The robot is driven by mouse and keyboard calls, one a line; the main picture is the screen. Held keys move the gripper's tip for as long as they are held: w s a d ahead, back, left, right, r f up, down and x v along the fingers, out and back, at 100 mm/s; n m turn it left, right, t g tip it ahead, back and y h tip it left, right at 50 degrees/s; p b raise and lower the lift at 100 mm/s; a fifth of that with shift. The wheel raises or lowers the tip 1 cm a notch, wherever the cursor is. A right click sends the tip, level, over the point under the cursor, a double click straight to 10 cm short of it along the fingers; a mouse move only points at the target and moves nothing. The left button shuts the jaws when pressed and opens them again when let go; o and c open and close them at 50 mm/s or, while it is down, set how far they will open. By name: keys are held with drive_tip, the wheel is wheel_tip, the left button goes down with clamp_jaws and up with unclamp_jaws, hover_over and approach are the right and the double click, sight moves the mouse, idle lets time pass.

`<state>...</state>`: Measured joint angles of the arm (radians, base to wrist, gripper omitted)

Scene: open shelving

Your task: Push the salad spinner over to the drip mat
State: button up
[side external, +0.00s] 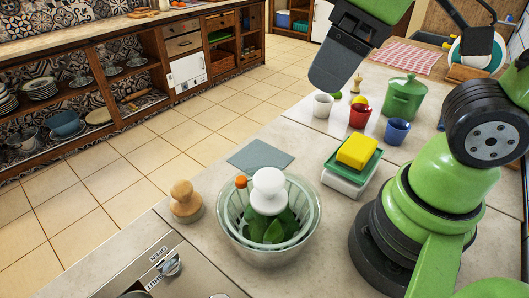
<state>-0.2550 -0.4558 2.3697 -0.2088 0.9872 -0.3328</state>
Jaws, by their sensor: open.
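The salad spinner (268,238) is a clear bowl with green leaves and a white knob on top. It stands upright on the counter near the front. The drip mat (260,156) is a flat grey-blue square lying just behind the spinner, farther from the camera. The spinner's far rim lies close to the mat's near edge; I cannot tell if they touch. My gripper (335,78) is dark grey and hangs in the upper middle, above and behind the mat, well apart from the spinner. It is open, with no object seen in it; its fingers are hard to tell apart.
A wooden-knobbed brush (185,203) stands left of the spinner. A yellow sponge (358,152) on a green tray sits to the right. White (323,106), red (360,114) and blue (397,131) cups and a green pot (404,97) stand behind. The stove (165,268) is front left.

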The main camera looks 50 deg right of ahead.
drive_tip(key=w+a+f+n+g+h, duration=0.25)
drive_tip(key=a+f+n, duration=0.2)
drive_tip(key=n, duration=0.55)
drive_tip(key=n+h, duration=0.3)
drive_tip(key=n, duration=0.7)
approach(269, 176)
drive_tip(key=shift+s+a+f, duration=0.15)
drive_tip(key=shift+s+f, duration=0.05)
drive_tip(key=shift+f, duration=0.05)
drive_tip(key=x, duration=1)
drive_tip(key=shift+w, duration=0.1)
drive_tip(key=shift+r, duration=0.1)
clamp_jaws()
drive_tip(key=shift+w+d, duration=0.1)
drive_tip(key=shift+d, duration=0.1)
